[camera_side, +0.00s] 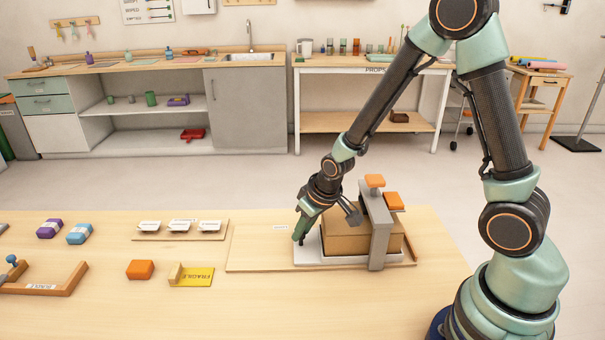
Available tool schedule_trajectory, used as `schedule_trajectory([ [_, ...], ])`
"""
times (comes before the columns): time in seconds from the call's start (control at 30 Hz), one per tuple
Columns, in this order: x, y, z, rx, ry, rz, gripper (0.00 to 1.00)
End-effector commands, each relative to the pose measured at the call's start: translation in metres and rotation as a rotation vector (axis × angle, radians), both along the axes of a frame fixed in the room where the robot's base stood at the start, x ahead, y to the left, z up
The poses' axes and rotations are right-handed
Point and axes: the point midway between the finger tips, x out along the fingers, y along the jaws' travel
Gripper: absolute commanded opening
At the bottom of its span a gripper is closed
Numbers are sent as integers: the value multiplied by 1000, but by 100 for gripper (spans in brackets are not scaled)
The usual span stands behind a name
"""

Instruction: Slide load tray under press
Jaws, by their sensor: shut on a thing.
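The load tray (307,252) is a flat pale tray on a thin wooden board (250,257). A brown box (345,240) sits on the tray. The press (378,228) is a grey upright frame with an orange knob (374,181) on top. The right part of the box lies behind and under this frame. My gripper (300,239) is at the tray's left end, pointing down, and is shut on the load tray. The exact grip is too small to see. My wrist hides part of the tray's far side and the box.
An orange block (140,269), a yellow plate (196,277), a rack with white pieces (180,230) and purple and blue blocks (79,233) lie left on the table. A U-shaped wooden frame (62,287) is at the front left. The board's left part is clear.

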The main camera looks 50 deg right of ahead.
Motion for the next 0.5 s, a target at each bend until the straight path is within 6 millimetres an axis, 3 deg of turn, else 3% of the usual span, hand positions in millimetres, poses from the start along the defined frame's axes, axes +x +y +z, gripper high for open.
schedule_trajectory([
  [0.2,-17,-16,-1,-14,6,-8,0],
  [0.5,-21,-22,-2,-17,8,-13,0],
])
